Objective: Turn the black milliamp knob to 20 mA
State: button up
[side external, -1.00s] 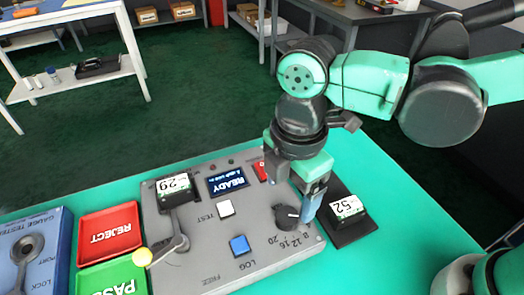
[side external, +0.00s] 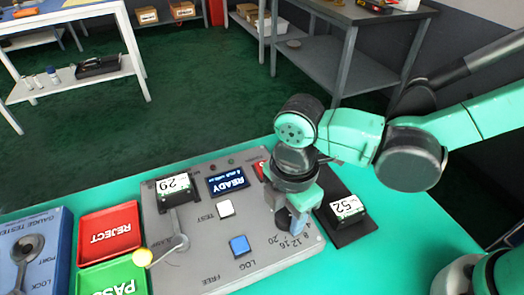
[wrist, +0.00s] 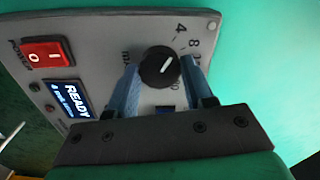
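The black milliamp knob (wrist: 159,67) sits on the grey panel (wrist: 110,30). Its white pointer line slants up and right in the wrist view, roughly towards the space between the 4 and the 8. The 12 is partly covered by a finger, and the 20 is legible in the side view. My gripper (wrist: 158,76) has its blue fingers apart, one on each side of the knob, with narrow gaps showing. In the side view my gripper (side external: 291,222) is low over the knob (side external: 282,217), which is mostly hidden behind it.
Red REJECT (side external: 110,232) and green PASS trays lie left.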

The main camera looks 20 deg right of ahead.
grip_shut()
jog(key=m, duration=1)
jog(key=shift+m, duration=0.4)
jog(key=m, duration=1.3)
dwell(0.4)
